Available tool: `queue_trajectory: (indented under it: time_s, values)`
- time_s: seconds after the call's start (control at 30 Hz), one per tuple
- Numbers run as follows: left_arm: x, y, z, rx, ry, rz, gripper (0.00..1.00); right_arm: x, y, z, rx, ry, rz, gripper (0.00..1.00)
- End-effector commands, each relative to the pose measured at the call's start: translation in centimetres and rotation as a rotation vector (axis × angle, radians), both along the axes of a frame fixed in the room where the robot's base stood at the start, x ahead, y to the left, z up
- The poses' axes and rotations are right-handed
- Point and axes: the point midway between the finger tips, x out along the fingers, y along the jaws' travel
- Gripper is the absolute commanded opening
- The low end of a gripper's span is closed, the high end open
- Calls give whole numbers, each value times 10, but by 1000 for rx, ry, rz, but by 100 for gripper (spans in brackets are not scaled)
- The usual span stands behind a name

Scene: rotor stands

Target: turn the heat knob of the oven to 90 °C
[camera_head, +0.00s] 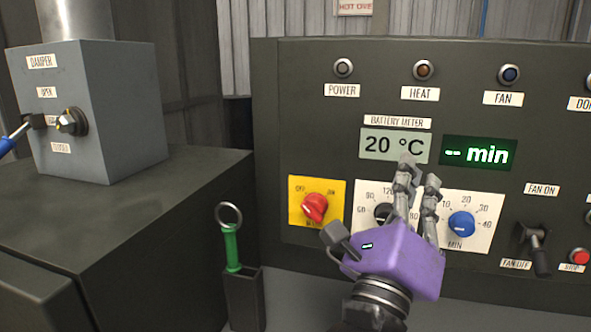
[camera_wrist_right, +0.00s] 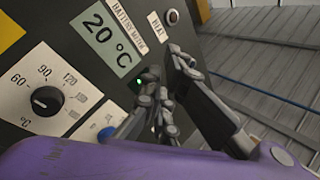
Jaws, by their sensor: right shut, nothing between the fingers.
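The heat knob (camera_head: 383,213) is black, on a white dial plate, and partly hidden by my right gripper in the head view. In the right wrist view the knob (camera_wrist_right: 47,101) is clear, with its white mark pointing left, below the 60; 90 is near the top of the scale. The grey display (camera_head: 394,146) above reads 20 °C. My purple right gripper (camera_head: 418,172) is shut and empty, in front of the panel, to the right of the heat knob. In the wrist view the knob is off to the left of its fingers. My left gripper is out of view.
A red knob (camera_head: 314,208) on a yellow plate is left of the heat dial; a blue minute knob (camera_head: 461,224) is right. A fan lever (camera_head: 536,248) and red stop button (camera_head: 579,257) are farther right. A green-handled tool (camera_head: 232,247) stands in a holder at the lower left.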

Motion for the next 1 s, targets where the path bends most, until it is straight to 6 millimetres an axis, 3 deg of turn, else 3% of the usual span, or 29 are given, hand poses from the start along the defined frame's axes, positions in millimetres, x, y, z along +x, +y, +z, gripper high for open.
queue_trajectory:
  time_s: [0.2,0.4,0.67,0.87,1.0]
  values:
    - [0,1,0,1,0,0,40,35,19,-65,283,211,211,0]
    - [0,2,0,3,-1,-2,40,47,39,-106,402,365,311,0]
    - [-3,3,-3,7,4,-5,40,60,36,-118,413,409,306,0]
    - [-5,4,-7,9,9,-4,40,85,29,-119,413,410,305,0]
    - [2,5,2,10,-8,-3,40,100,24,-114,410,406,304,0]
